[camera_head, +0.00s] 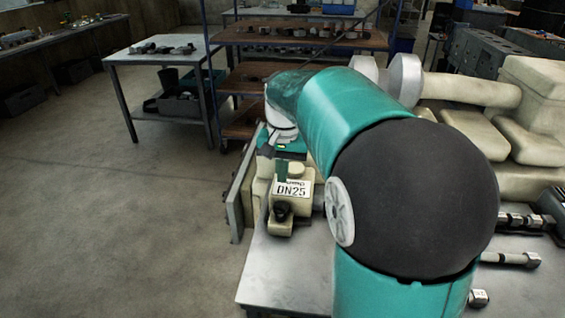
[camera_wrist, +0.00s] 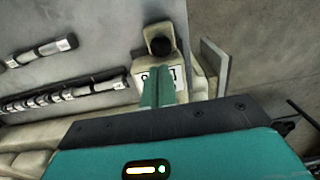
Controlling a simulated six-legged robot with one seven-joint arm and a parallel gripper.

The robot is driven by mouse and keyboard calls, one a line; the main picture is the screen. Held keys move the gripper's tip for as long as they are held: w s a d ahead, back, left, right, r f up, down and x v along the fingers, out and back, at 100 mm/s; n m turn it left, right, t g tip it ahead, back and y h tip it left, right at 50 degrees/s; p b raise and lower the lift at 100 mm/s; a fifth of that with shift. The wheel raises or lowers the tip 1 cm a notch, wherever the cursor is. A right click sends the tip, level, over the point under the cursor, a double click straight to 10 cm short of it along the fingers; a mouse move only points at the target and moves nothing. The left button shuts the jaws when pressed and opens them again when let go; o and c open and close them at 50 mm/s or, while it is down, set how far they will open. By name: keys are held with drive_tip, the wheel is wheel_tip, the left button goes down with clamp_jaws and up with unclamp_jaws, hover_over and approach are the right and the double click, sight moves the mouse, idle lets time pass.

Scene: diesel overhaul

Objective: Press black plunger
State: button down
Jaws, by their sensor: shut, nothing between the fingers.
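The black plunger (camera_head: 282,211) sits on the front of a cream valve block (camera_head: 290,228) that carries a white DN25 label (camera_head: 291,190). In the wrist view the round black plunger (camera_wrist: 160,46) shows just beyond the fingertips. My gripper (camera_wrist: 158,70) has its two teal fingers together with nothing between them. They lie over the middle of the label in that view and point toward the plunger. A gap shows between fingertips and plunger in the picture; its depth is hard to judge. In the head view my arm hides part of the area behind the block.
The block stands at the left end of a grey metal bench (camera_head: 290,270). Metal fittings (camera_head: 510,259) lie on its right side. A cream engine (camera_head: 530,110) stands behind. An upright metal plate (camera_head: 240,190) is left of the block. Open floor (camera_head: 110,220) lies further left.

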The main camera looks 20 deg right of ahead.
sight(282, 206)
wheel_tip(282, 206, down, 9)
drive_tip(key=shift+w+r, duration=0.1)
idle(0.4)
drive_tip(key=shift+f, duration=1.3)
wheel_tip(282, 206, up, 14)
drive_tip(key=shift+r, duration=0.2)
